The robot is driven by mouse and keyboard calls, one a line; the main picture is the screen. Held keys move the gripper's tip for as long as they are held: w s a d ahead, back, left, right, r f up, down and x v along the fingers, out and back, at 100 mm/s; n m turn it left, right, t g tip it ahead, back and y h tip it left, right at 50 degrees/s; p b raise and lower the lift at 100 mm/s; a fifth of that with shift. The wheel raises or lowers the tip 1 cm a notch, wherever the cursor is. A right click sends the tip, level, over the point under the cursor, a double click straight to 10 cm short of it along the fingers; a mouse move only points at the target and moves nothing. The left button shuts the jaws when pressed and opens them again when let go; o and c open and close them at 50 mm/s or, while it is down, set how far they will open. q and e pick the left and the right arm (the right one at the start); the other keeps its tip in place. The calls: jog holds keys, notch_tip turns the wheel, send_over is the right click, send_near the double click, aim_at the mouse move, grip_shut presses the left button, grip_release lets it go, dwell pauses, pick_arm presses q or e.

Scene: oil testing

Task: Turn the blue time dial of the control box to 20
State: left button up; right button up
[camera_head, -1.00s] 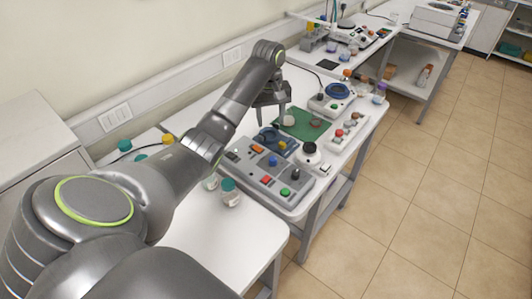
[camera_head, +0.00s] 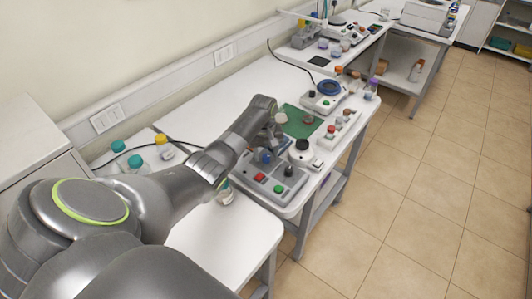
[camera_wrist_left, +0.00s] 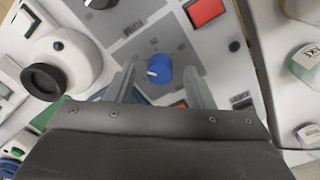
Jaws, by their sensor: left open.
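The control box (camera_head: 247,177) is a grey panel on the white bench, with the blue time dial (camera_wrist_left: 160,70) on its face. In the left wrist view the dial has a white pointer mark and a printed number scale around it; most digits are too small to read. My left gripper (camera_head: 267,148) is over the box, its fingers pointing down towards the panel. It is open, with one fingertip on either side of the blue dial and gaps visible. In the head view my wrist hides the box's far part. My right gripper is not in view.
The box also bears a red button (camera_head: 260,177), a green button (camera_head: 278,189) and a black knob (camera_head: 289,170). A white device with a black top (camera_head: 303,147) stands close to the right. A green mat (camera_head: 302,124) lies behind. Teal-capped bottles (camera_head: 134,162) stand at left.

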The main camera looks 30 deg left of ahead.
pick_arm(q)
jog(key=shift+f, duration=0.3)
jog(key=shift+d, duration=0.1)
jog(key=c, duration=1)
